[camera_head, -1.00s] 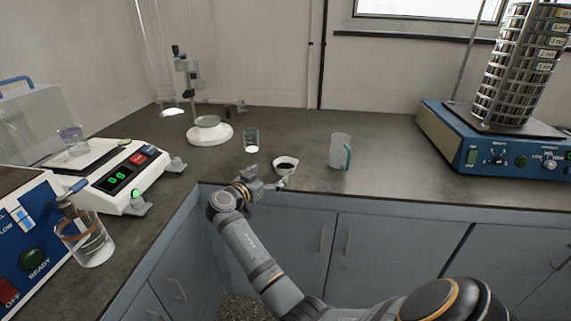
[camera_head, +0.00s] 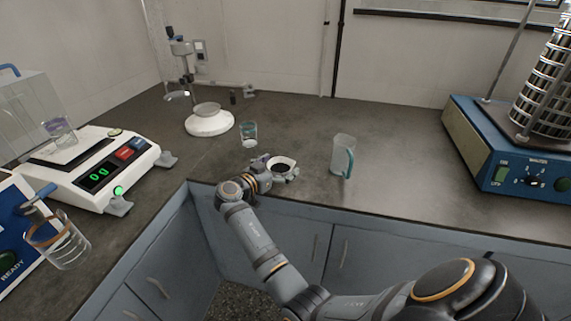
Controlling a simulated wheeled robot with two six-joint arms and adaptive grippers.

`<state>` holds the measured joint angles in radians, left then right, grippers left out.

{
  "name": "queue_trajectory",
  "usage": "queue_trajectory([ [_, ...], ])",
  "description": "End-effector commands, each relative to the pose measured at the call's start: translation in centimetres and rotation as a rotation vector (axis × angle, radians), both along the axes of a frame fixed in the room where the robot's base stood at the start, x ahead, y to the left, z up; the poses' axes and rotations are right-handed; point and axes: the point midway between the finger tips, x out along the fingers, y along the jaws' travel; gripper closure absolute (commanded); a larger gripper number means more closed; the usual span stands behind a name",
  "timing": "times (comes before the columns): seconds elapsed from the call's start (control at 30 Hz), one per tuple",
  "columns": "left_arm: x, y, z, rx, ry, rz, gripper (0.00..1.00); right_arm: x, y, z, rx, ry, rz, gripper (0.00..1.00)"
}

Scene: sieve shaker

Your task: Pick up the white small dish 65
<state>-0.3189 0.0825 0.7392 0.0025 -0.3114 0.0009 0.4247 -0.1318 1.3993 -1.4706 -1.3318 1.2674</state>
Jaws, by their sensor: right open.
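A small white dish (camera_head: 283,163) with dark contents sits on the dark worktop, near its front edge in the middle of the view. My right gripper (camera_head: 272,168) is at the dish's left and front side, low over the worktop. It is open, and its fingers are close to the dish rim; I cannot tell whether they touch it. Part of the dish's near side is hidden by the gripper. My left gripper is not in view.
A small glass beaker (camera_head: 248,134) stands behind the dish, and a clear jug with a teal handle (camera_head: 342,155) to its right. A balance (camera_head: 95,170) is at left, a blue sieve shaker (camera_head: 500,150) at right. A white-based stand (camera_head: 208,123) is behind.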

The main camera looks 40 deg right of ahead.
Motion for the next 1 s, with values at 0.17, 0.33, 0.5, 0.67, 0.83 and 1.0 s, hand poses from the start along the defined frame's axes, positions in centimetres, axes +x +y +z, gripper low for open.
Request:
queue_trajectory([
  [0.17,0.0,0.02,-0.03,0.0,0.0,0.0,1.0,0.0,-0.02,-0.03,0.0,0.0,0.0,0.04],
  [0.33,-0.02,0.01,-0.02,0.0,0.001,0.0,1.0,0.0,-0.03,-0.02,0.0,0.0,0.0,0.27],
  [0.5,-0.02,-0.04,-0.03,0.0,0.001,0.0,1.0,0.0,-0.03,-0.01,0.0,0.0,0.0,0.5],
  [0.67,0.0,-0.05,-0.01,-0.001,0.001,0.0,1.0,0.01,-0.03,0.02,0.0,0.0,0.0,0.57],
  [0.83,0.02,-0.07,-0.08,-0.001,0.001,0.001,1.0,0.04,-0.13,0.0,-0.001,0.0,0.001,0.57],
  [1.0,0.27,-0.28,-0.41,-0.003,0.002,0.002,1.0,0.3,-0.71,0.01,-0.002,-0.001,0.005,0.57],
])
